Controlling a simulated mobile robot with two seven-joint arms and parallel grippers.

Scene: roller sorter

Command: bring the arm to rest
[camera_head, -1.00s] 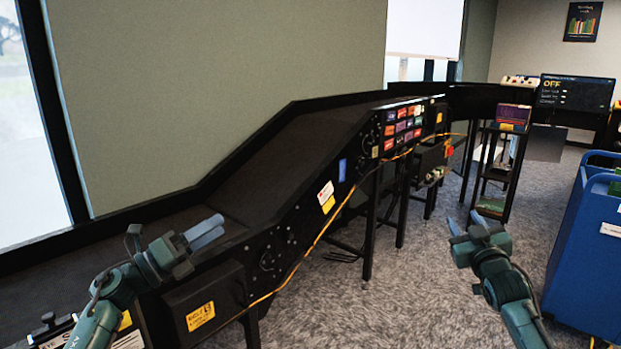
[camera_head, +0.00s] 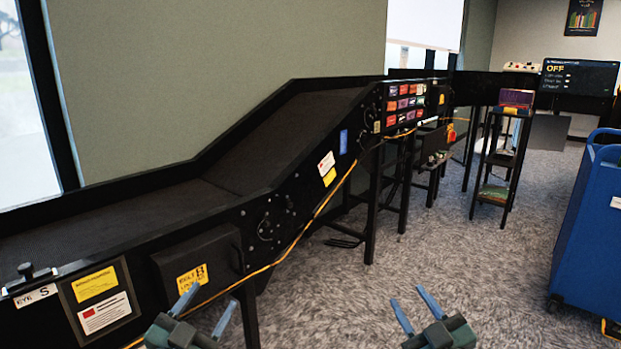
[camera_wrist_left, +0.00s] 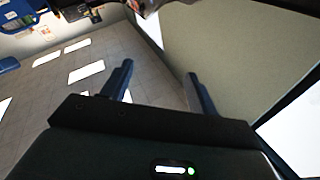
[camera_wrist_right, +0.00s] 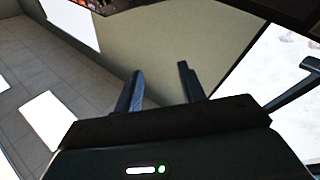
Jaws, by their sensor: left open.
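My left gripper (camera_head: 203,306) is at the bottom of the head view, in front of the dark conveyor's lower side panel. Its two blue-grey fingers are apart and nothing is between them; the left wrist view (camera_wrist_left: 155,88) shows the same empty gap. My right gripper (camera_head: 417,308) is at the bottom, right of centre, over the carpet in the picture. Its fingers are apart and empty, as the right wrist view (camera_wrist_right: 161,88) also shows. Most of both arms is out of the head view.
The black conveyor (camera_head: 300,125) runs along the wall on the left, with a yellow cable on its side. A blue cart (camera_head: 590,235) stands at the right. A black shelf stand (camera_head: 497,165) is further back. Open carpet (camera_head: 430,245) lies between them. A screen (camera_head: 578,77) reads OFF.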

